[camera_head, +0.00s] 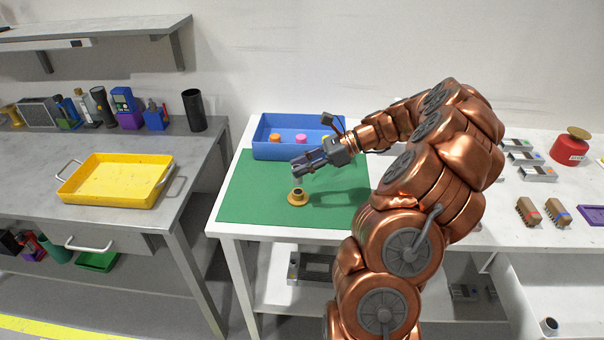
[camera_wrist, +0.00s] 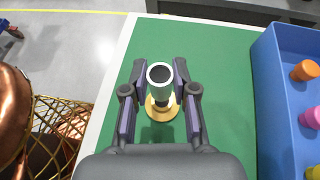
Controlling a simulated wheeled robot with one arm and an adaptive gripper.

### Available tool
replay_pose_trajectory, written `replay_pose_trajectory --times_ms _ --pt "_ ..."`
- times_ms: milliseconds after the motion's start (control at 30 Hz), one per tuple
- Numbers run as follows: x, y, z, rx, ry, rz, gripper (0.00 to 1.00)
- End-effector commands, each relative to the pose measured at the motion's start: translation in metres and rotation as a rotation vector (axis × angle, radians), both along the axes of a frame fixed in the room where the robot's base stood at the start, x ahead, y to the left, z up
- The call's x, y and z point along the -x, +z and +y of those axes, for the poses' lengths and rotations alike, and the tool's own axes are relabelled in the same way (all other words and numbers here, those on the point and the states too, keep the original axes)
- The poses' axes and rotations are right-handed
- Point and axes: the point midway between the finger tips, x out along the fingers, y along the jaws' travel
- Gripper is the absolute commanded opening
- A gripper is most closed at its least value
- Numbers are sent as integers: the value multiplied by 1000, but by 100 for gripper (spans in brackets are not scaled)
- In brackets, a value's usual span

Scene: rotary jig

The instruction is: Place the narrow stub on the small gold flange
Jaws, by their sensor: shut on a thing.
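The narrow stub is a pale grey hollow tube; in the wrist view its open end (camera_wrist: 160,74) faces the camera. My gripper (camera_wrist: 160,84) is shut on it, with one finger pad on each side. The small gold flange (camera_head: 298,199) lies on the green mat (camera_head: 245,195). It also shows in the wrist view (camera_wrist: 161,113), partly hidden behind the stub. In the head view my gripper (camera_head: 302,163) is just above the flange, with the stub roughly upright. I cannot tell whether the stub touches the flange.
A blue bin (camera_head: 270,135) with orange, pink and yellow pieces stands behind my gripper. A yellow tray (camera_head: 118,180) is on the grey bench at left. Brown brushes (camera_head: 528,211) and a red-and-gold item (camera_head: 570,148) are at right. The mat around the flange is clear.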

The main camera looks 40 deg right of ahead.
Motion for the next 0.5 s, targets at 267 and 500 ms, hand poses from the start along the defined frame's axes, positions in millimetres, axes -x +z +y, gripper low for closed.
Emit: replay_pose_trajectory --times_ms 267,500 --pt "0 -29 0 -3 -1 4 0" --pt "0 -34 0 0 0 0 0"
